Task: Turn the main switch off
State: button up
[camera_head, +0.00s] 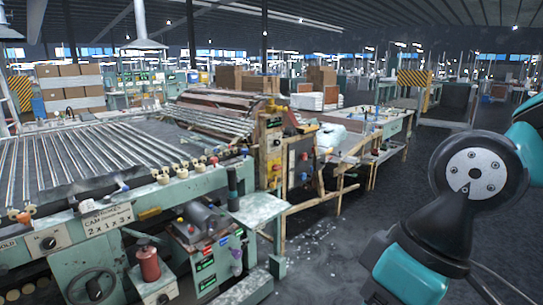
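No label that I can read says main switch. A black rotary knob (48,243) sits on a pale plate on the green machine's front at the left. A control box (208,245) on the same machine carries several small coloured buttons and labels. A yellow-brown cabinet (271,150) further back has a dark switch or dial and a red part on its face. A red round control (304,156) shows just right of it. These are too small to tell their settings. My teal and black arm is at the right, apart from them all. My gripper's fingers are not in view.
A wooden-framed bench (345,160) stands behind. The dark floor (350,240) between bench and arm is mostly clear, with scattered white bits.

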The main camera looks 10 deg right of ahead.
aim_at(275, 168)
jog(key=z, duration=0.25)
jog(key=i, duration=2.05)
jog(key=z, duration=0.2)
